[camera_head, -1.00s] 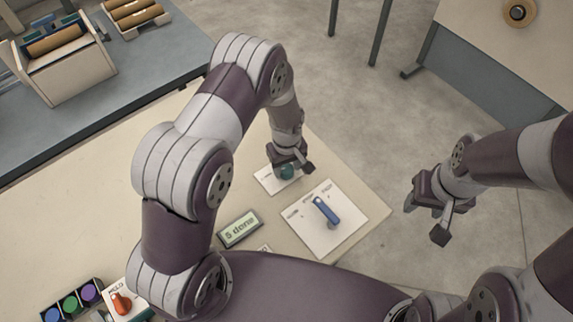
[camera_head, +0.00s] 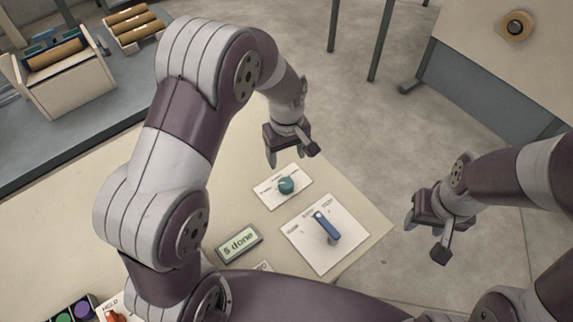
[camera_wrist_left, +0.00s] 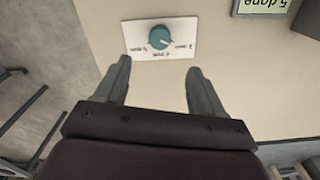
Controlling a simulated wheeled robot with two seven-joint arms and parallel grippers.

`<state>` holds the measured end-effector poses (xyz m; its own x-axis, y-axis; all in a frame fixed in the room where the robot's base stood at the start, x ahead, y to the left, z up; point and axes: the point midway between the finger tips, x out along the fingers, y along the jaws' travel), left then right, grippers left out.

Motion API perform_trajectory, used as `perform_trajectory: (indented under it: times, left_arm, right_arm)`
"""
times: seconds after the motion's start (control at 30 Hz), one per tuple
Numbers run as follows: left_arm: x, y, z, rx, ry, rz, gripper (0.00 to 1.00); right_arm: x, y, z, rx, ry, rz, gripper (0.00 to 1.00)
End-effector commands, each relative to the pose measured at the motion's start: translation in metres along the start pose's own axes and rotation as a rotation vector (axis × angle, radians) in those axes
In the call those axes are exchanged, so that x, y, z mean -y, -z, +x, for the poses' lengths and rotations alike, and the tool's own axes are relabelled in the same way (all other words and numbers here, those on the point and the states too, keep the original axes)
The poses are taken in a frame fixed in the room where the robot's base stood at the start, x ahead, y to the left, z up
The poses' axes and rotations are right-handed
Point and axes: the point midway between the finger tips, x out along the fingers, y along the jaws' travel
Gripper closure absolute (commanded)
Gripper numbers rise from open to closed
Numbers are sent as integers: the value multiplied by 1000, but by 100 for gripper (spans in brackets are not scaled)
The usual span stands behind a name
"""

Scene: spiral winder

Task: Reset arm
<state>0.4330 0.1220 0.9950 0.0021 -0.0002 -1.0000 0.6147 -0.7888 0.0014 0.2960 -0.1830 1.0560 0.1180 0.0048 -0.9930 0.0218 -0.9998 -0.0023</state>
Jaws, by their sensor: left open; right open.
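My left gripper (camera_head: 291,156) is open and empty, raised above the table behind the teal knob (camera_head: 286,186) and apart from it. The knob sits on a white labelled plate. In the left wrist view the open fingers (camera_wrist_left: 160,88) point toward the knob (camera_wrist_left: 160,38), which lies beyond their tips. My right gripper (camera_head: 424,238) is open and empty, out over the floor to the right of the table.
A blue lever (camera_head: 327,227) on a white plate is near the table's (camera_head: 190,180) right corner. A display (camera_head: 239,244) reads "5 done". Coloured buttons (camera_head: 81,309) and a red switch (camera_head: 112,316) are at lower left. A wooden holder (camera_head: 62,85) with a brown roll stands on the grey bench.

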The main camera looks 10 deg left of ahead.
Motion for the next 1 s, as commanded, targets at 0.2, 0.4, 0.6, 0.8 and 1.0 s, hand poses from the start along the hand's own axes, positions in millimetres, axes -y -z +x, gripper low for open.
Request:
perform_trajectory:
  times: [0.2,0.4,0.6,0.8,1.0]
  left_arm:
    - [0,0,-3,0,1,0,31]
    - [0,0,-3,0,0,0,31]
    - [-1,1,-3,-5,-6,64,31]
    - [53,-36,-12,-2,-3,529,31]
    - [119,-72,-45,-60,-25,733,31]
  right_arm:
    - [0,0,0,0,0,0,51]
    - [0,0,0,0,0,0,51]
    - [0,0,0,0,0,0,51]
    - [0,0,0,0,0,0,51]
    - [0,0,0,0,0,0,51]
